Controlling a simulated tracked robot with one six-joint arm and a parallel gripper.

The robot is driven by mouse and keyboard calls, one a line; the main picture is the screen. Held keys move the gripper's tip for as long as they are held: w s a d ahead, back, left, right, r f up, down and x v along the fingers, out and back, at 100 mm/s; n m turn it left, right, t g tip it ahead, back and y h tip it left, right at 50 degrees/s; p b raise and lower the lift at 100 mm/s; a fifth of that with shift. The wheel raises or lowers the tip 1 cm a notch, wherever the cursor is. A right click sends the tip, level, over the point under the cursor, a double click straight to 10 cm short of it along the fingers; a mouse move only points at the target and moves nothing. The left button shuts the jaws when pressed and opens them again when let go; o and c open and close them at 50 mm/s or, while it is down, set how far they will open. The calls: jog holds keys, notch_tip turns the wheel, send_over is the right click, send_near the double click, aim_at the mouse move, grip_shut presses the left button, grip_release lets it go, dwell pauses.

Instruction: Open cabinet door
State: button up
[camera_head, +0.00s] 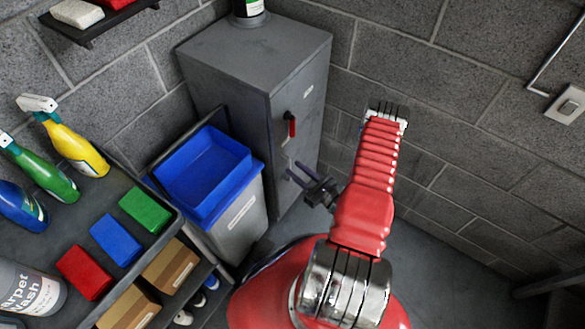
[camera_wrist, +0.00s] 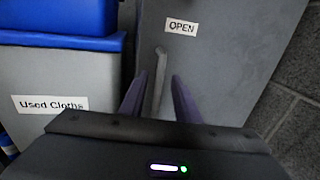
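A tall grey cabinet (camera_head: 240,62) stands in the corner, and its door face carries a red handle (camera_head: 291,124). In the wrist view, the grey door (camera_wrist: 225,70) has an OPEN label (camera_wrist: 181,27) and a slim grey handle (camera_wrist: 160,62) below it. My gripper (camera_head: 293,172) is at the lower part of the cabinet front, below the red handle. In the wrist view, its two purple fingers are spread, with the grey handle between them and gaps on both sides. Contact with the handle cannot be seen. The door looks shut.
A grey Used Cloths bin (camera_head: 238,212) with a blue top tray (camera_head: 205,170) stands left of the cabinet, close to my gripper. A cart (camera_head: 100,200) with spray bottles and coloured blocks is further left. A block wall is right; some floor is clear.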

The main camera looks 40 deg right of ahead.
jog(key=shift+w+a, duration=0.15)
jog(key=shift+w, duration=0.9)
grip_shut()
jog(key=shift+a, duration=0.2)
jog(key=shift+d, duration=0.1)
